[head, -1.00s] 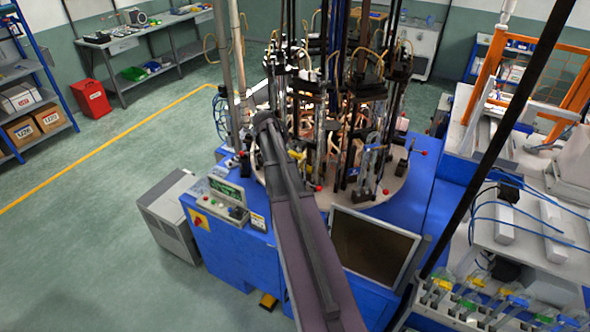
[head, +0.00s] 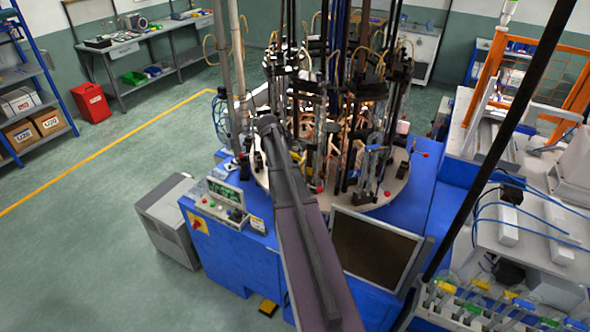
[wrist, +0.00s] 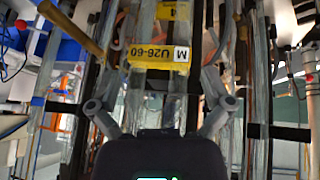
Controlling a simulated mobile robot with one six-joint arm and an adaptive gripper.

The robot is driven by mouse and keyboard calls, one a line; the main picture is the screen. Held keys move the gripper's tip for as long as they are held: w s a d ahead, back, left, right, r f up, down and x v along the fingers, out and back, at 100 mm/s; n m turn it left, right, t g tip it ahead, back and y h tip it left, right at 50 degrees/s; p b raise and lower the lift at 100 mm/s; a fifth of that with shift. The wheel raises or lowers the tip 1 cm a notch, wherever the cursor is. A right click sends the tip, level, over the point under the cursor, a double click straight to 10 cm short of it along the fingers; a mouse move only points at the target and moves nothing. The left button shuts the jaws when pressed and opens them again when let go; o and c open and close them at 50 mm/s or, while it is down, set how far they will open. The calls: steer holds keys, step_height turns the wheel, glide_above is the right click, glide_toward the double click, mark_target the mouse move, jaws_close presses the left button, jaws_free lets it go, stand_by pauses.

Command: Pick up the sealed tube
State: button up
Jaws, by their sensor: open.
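In the wrist view my gripper (wrist: 160,88) is open, with its two grey fingers spread to the left and right. Clear upright glass tubing (wrist: 168,108) stands between the fingers, apart from both as far as I can see. A yellow label (wrist: 158,56) reading "M U26-60", upside down, crosses the tubing just above. I cannot tell which piece of glass is the sealed tube or where its seal is. In the head view my arm reaches to the round sealing machine (head: 385,200), and my gripper is hidden there.
Dark posts, clamps and hoses crowd the machine's round table. A control box (head: 220,203) and a dark monitor (head: 375,250) stand at its front. A side bench (head: 530,240) with blue cables is at right. Open floor (head: 110,215) lies at left.

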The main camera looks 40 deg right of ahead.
mark_target(295, 155)
steer(key=shift+b+x, duration=1)
steer(key=shift+x, duration=0.55)
steer(key=shift+s, duration=0.1)
steer(key=c, duration=0.9)
